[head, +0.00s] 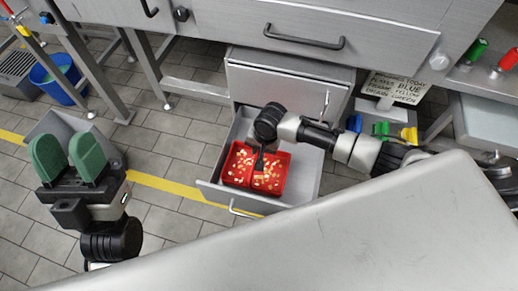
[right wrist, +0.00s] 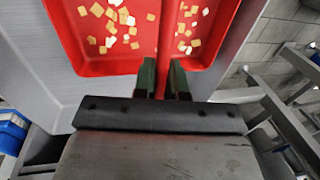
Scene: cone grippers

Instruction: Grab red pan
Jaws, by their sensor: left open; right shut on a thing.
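The red pan (head: 236,182) sits inside the open drawer, with small yellow and white pieces scattered in its two compartments. In the right wrist view the red pan (right wrist: 112,66) fills the upper part. My right gripper (right wrist: 165,80) has its green fingers on either side of the pan's red dividing wall and is shut on it. In the head view my right arm reaches in from the right, and its wrist covers part of the pan's far side. My left gripper (head: 68,150) is open and empty, with its green fingers apart, at the left, away from the pan.
The grey drawer (head: 305,181) is pulled out from a steel cabinet (head: 290,82). A blue bucket (head: 58,80) stands on the tiled floor at far left. A sign (head: 395,88) and several coloured items stand to the right. A grey surface (head: 330,240) fills the lower right.

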